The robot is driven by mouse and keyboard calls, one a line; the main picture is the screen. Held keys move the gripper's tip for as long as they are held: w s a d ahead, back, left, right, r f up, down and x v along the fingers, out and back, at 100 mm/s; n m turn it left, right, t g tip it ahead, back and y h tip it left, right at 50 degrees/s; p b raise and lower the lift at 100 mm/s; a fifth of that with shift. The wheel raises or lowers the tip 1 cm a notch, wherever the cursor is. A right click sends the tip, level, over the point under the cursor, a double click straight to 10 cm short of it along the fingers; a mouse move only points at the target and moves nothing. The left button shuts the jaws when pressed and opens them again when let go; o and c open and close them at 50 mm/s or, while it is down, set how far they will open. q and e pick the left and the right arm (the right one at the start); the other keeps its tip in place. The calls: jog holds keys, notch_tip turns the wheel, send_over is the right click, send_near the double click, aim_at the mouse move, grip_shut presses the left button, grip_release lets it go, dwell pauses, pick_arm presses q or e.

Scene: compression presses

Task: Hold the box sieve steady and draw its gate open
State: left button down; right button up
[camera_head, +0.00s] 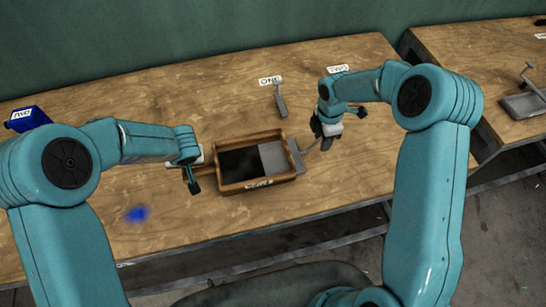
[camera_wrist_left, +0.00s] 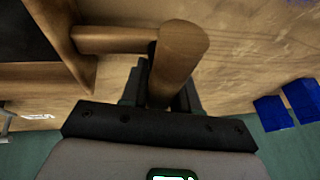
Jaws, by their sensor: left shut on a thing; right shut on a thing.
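The box sieve (camera_head: 236,188) is an open wooden box on the table in the head view. Its inside is dark on the left, with a grey plate (camera_head: 275,158) on the right. A grey gate end (camera_head: 296,156) with a thin handle sticks out past the right wall. My left gripper (camera_head: 193,176) is shut on the wooden handle at the box's left side. In the left wrist view this handle (camera_wrist_left: 178,55) stands between the fingers, and part of the box wall (camera_wrist_left: 72,50) shows. My right gripper (camera_head: 324,142) is shut on the gate's handle, mostly hidden by the fingers.
A grey tool (camera_head: 280,102) lies behind the box near a label "ONE" (camera_head: 270,80).

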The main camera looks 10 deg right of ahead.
pick_arm(q)
jog(key=shift+a, duration=0.1)
pick_arm(e)
jog(key=shift+d, duration=2.05)
jog(key=o, duration=1.3)
jog(key=shift+c, duration=0.2)
notch_tip(320, 180, up, 12)
pick_arm(q)
jog(key=c, duration=0.8)
grip_release()
